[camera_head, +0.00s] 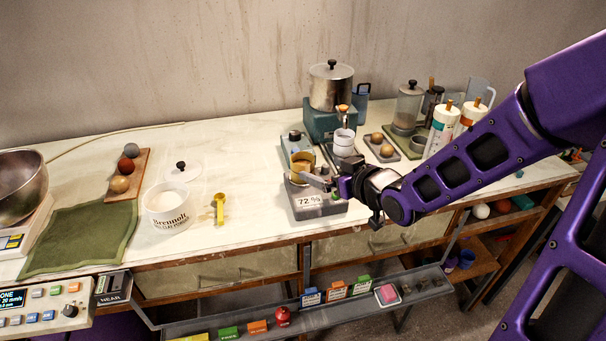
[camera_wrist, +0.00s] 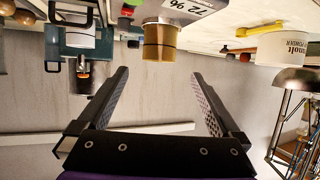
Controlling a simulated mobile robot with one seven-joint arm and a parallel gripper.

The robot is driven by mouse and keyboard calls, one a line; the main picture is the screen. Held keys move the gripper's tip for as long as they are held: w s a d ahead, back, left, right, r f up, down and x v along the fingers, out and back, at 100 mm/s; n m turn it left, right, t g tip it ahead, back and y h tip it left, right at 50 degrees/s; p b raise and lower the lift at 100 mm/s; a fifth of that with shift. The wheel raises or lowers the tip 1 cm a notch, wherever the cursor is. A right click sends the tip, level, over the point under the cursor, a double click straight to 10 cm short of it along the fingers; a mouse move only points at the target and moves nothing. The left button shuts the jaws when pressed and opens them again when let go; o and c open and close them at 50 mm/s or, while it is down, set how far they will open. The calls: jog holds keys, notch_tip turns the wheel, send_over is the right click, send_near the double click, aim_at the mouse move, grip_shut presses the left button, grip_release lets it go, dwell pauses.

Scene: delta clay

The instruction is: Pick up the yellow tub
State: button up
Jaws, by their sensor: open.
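The yellow tub (camera_head: 301,163) stands upright on a small grey scale-like block (camera_head: 306,207) near the middle of the bench. In the wrist view, which appears upside down, the tub (camera_wrist: 160,43) is centred between the lines of the two fingers, just past their tips. My gripper (camera_head: 316,180) reaches in from the right, close beside the tub. The wrist view shows it (camera_wrist: 160,73) open, with nothing between the fingers. In the head view a finger partly covers the tub's right side.
A white cup (camera_head: 344,140) on a teal device and a steel pot (camera_head: 331,86) stand close behind. A tray with brown balls (camera_head: 381,146) is to the right. The bench between scoop and block is clear.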

aim_at(297, 159)
jog(key=b+x, duration=0.3)
jog(key=x, duration=1)
jog(key=shift+w+a+f, duration=0.1)
jog(key=shift+w+f, duration=0.05)
jog(key=shift+w, duration=0.15)
grip_shut()
